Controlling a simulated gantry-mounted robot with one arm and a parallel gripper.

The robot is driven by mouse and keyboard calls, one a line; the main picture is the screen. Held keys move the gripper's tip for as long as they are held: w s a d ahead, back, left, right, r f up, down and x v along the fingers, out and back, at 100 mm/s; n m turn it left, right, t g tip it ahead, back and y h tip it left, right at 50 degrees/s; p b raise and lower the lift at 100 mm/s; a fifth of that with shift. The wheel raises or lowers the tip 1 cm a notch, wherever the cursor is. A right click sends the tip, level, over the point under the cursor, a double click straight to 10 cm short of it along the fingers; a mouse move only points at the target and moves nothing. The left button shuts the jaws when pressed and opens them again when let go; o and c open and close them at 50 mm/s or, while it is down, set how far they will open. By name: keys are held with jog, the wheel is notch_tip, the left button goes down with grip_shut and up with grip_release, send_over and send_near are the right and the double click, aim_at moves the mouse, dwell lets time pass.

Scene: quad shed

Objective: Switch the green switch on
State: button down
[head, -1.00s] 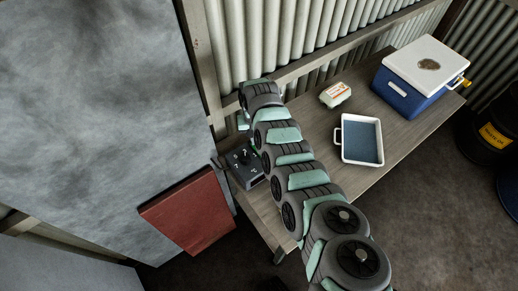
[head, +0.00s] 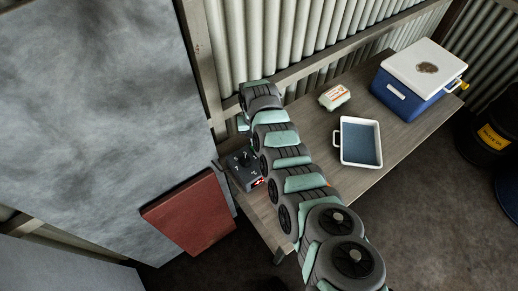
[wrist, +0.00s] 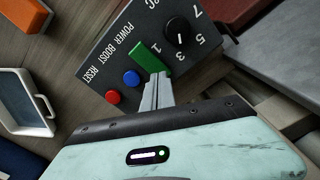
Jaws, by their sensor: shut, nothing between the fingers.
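The grey control box (head: 241,170) stands on the near left end of the bench in the head view, partly behind my arm, with a red light (head: 258,183) showing on its front side. In the wrist view its panel (wrist: 105,62) carries the green switch (wrist: 149,58), a blue button (wrist: 131,78), a red button (wrist: 113,97) and a black knob (wrist: 179,32). My gripper (wrist: 158,86) is shut and empty. Its tips are at the lower end of the green switch; I cannot tell whether they touch. In the head view the fingers cannot be made out.
A white-rimmed tray (head: 342,154), an egg carton (head: 334,97) and a blue cooler (head: 407,97) stand on the bench (head: 315,135). A red box (head: 192,218) is left of the control box. A corrugated wall (head: 290,40) runs behind; a dark drum (head: 486,137) stands at right.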

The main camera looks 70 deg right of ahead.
notch_tip(320, 180, up, 5)
jog(key=p, duration=0.3)
jog(key=shift+f, duration=0.15)
jog(key=shift+s, duration=0.1)
dwell(0.4)
